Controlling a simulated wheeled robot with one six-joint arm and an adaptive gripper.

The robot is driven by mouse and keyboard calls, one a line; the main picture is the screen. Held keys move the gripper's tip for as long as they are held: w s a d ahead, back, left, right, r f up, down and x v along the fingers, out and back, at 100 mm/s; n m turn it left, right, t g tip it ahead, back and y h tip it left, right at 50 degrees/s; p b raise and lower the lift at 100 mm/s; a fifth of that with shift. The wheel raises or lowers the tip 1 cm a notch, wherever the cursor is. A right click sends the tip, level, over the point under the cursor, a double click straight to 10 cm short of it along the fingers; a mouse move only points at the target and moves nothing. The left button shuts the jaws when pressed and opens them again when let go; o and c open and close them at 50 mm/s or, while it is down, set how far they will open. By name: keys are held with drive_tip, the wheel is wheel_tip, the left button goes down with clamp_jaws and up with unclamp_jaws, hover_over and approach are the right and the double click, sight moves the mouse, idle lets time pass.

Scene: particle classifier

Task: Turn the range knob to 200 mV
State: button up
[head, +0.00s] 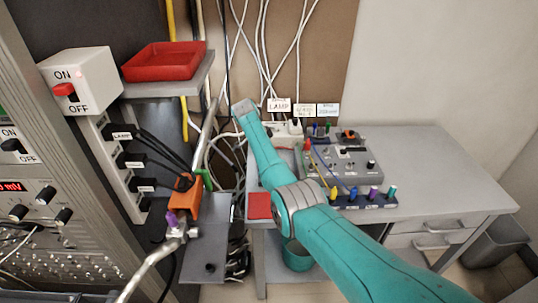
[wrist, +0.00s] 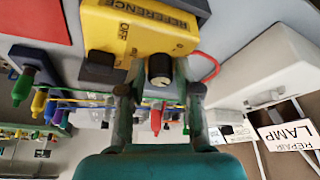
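In the head view, a rack panel at the left has a red display (head: 10,186) ending in "mV", cut off by the picture edge. Below it are black knobs: an upper one (head: 47,193), a left one (head: 18,212) and a right one (head: 64,215). Their labels are too small to read, so I cannot tell which is the range knob. My gripper's fingers (wrist: 159,92) show apart in the wrist view, with nothing held. A black knob (wrist: 160,69) on a yellow box (wrist: 130,35) marked REFERENCE appears between and beyond them; contact is unclear. The fingers are not distinguishable in the head view.
A white ON/OFF box (head: 88,80) and a shelf with a red tray (head: 163,61) stand above the rack's right side. Plugged cables and an orange device (head: 186,198) lie between rack and bench. The bench's right side (head: 410,150) is clear.

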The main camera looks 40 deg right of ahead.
drive_tip(key=shift+o, duration=0.5)
drive_tip(key=shift+r, duration=0.2)
drive_tip(key=v, duration=1.1)
drive_tip(key=shift+a+r, duration=0.2)
drive_tip(key=shift+r, duration=0.05)
